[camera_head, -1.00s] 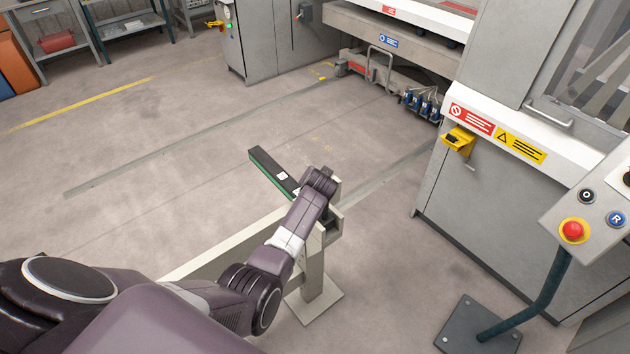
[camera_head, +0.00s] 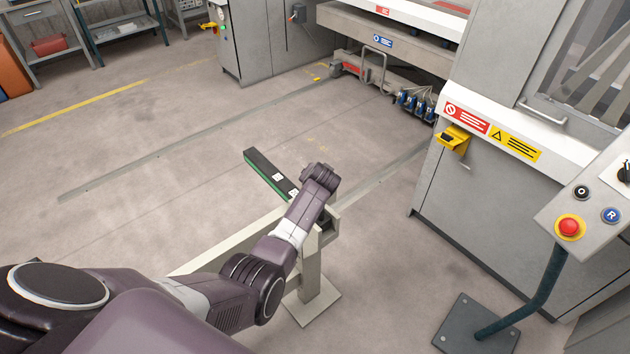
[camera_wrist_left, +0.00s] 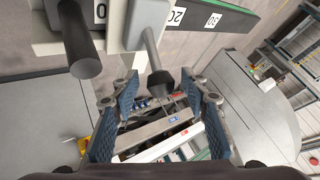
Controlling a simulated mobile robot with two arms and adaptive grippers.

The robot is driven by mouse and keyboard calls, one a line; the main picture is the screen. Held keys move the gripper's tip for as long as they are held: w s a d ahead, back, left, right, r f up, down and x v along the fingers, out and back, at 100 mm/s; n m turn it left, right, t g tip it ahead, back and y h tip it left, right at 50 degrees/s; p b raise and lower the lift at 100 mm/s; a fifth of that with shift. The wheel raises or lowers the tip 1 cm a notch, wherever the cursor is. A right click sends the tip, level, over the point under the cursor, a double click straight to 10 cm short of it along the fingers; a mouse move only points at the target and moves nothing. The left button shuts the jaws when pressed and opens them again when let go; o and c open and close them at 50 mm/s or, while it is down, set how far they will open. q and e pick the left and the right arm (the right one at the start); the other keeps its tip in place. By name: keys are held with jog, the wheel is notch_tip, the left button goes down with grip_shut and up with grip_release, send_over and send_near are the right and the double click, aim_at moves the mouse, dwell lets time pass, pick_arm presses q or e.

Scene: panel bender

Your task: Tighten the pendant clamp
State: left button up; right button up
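In the left wrist view a grey clamp lever (camera_wrist_left: 151,45) with a black knob (camera_wrist_left: 160,83) hangs from a light grey block (camera_wrist_left: 133,22). My left gripper (camera_wrist_left: 160,90) is open. Its blue-padded fingers stand on either side of the knob, with gaps showing on both sides. A thick dark cylinder (camera_wrist_left: 80,45) hangs left of the lever. In the head view my left arm reaches over the beam stand (camera_head: 313,275), and its wrist hides the gripper and the clamp. My right gripper is in neither view.
A black and green bar with scale labels (camera_head: 262,170) extends from the stand; it also crosses the top of the wrist view (camera_wrist_left: 235,17). A control pendant (camera_head: 590,205) with a red button stands at right, beside the grey machine (camera_head: 480,195). Floor beyond the bar is clear.

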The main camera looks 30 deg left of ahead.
pick_arm(q)
jog(key=shift+r, duration=0.1)
jog(key=v, duration=1.2)
dwell(0.5)
